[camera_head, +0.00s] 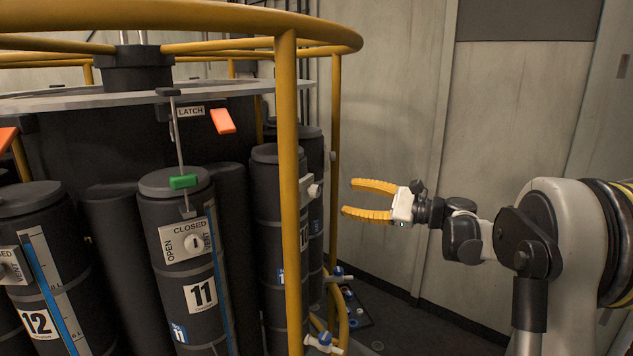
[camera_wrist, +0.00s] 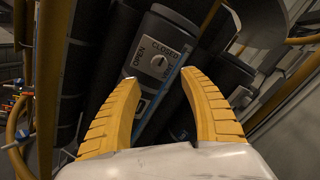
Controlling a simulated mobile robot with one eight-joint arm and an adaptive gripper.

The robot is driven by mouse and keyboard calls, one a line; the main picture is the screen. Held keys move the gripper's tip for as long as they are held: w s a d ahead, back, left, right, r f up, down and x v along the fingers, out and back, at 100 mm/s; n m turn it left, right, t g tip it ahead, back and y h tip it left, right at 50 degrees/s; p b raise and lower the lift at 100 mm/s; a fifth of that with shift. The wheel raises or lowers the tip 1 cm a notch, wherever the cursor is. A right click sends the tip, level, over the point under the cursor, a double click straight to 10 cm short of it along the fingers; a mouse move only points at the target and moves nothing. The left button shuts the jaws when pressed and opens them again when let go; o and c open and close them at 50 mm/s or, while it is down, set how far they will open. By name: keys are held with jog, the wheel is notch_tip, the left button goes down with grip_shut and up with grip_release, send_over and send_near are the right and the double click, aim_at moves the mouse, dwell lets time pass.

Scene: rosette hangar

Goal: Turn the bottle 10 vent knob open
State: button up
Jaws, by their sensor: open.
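My gripper (camera_head: 350,198) is open and empty, in free air to the right of the yellow post. In the wrist view its two yellow fingers (camera_wrist: 160,78) spread below a vent plate. A round vent knob (camera_wrist: 158,64) sits on that plate, between OPEN at its left and CLOSED above. A gap separates fingers and knob; the knob's exact setting is too small to tell. This bottle's number is hidden there. In the head view a dark bottle (camera_head: 268,205) stands partly behind the post, its knob (camera_head: 314,190) side-on facing my gripper. Its number label is too oblique to read surely.
Yellow post (camera_head: 290,200) and top ring (camera_head: 200,17) guard the bottle rack. Bottle 11 (camera_head: 175,220) and bottle 12 (camera_head: 35,250) stand further left. Blue-handled valves (camera_head: 325,342) sit low by the post. The wall right of the rack leaves open room around my gripper.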

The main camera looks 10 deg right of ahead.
aim_at(319, 192)
jog(key=p+x, duration=0.1)
jog(key=x, duration=0.8)
jog(key=shift+w+a+p, duration=0.1)
jog(key=shift+a+p, duration=0.15)
jog(key=shift+p, duration=0.05)
grip_shut()
